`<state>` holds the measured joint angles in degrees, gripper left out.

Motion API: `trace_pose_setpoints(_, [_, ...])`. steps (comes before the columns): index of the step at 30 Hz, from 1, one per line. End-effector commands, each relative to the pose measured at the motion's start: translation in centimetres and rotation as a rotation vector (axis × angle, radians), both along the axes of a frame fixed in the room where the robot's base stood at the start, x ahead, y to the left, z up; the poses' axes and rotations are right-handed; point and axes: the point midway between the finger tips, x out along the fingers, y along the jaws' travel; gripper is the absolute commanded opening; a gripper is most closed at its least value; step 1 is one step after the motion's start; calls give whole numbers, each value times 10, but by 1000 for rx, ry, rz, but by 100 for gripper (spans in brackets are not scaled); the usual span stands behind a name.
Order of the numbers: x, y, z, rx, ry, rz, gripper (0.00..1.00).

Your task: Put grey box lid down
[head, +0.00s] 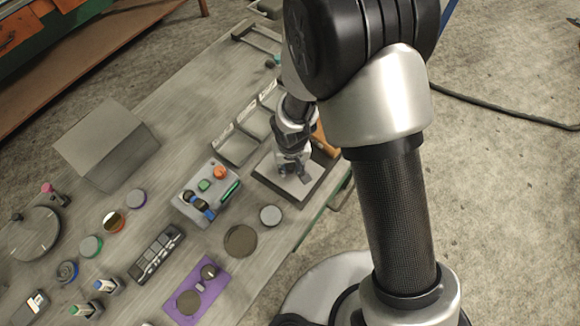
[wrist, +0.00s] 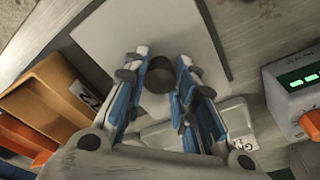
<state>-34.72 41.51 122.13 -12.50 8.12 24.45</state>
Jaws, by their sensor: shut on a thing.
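The lid is a pale grey flat square plate (wrist: 125,40) with a dark round knob (wrist: 160,75) in the wrist view. My gripper (wrist: 158,76) has its blue-padded fingers closed on the knob from both sides. In the head view my gripper (head: 293,168) points down over the pale plate (head: 302,187), which lies over a darker square at the table's right edge. I cannot tell whether the plate touches what is under it. A large grey box (head: 100,145) stands at the left of the table in the head view.
Labelled grey bins (head: 235,147) stand just behind my gripper, and an orange bin (wrist: 55,90) is close beside the plate. A grey device with knobs and a green display (head: 205,190) is to its left. A round grey disc (head: 270,215) lies in front.

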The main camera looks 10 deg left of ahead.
Motion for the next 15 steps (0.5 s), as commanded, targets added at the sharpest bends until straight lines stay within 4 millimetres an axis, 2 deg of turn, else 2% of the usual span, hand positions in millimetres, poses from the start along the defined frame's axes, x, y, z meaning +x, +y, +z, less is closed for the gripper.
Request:
trace_pose_setpoints(1, [-1, 0, -12, -2, 2, 1, 0])
trace_pose_setpoints(3, [0, 0, -16, 0, 1, 0, 0])
trace_pose_setpoints(14, [0, 0, -19, 0, 0, 0, 0])
trace_pose_setpoints(15, [0, 0, -19, 0, 0, 0, 26])
